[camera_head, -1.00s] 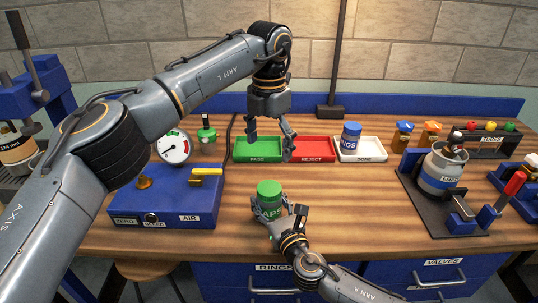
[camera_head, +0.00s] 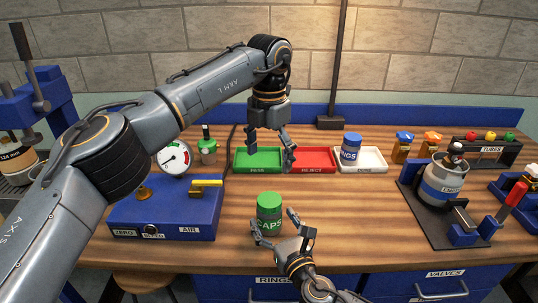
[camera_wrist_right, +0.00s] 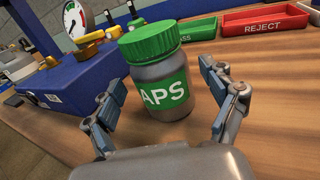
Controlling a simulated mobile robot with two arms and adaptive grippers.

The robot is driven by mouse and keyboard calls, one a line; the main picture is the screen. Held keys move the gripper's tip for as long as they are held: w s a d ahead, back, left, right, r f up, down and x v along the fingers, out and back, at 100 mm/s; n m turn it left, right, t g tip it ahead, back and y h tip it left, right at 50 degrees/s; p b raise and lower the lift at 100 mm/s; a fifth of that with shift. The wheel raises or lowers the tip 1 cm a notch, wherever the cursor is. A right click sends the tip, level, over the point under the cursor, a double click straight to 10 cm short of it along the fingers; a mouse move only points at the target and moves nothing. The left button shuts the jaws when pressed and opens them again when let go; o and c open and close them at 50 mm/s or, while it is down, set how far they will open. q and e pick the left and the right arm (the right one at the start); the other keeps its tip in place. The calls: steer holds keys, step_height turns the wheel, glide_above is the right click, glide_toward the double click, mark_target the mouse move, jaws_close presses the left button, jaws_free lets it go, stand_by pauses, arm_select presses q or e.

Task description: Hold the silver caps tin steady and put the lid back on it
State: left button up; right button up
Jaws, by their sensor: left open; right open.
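The silver caps tin (camera_head: 262,229) stands upright on the wooden bench, with a green label. It also shows in the right wrist view (camera_wrist_right: 160,76). The green lid (camera_head: 269,199) sits level on top of it, also seen large in the right wrist view (camera_wrist_right: 150,41). My right gripper (camera_head: 276,227) is open on the near side of the tin. In the right wrist view its fingers are spread to either side of the tin's front, with gaps showing. My left gripper (camera_head: 270,153) is open and empty, raised above and behind the tin, in front of the trays.
Green PASS (camera_head: 252,165), red REJECT (camera_head: 315,168) and white DONE (camera_head: 374,163) trays line the back. A blue-lidded tin (camera_head: 351,150) stands in the white one. A blue gauge box (camera_head: 165,222) is at left, a clamped canister (camera_head: 443,185) at right.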

steer(key=v, duration=0.9)
steer(key=shift+d, duration=0.1)
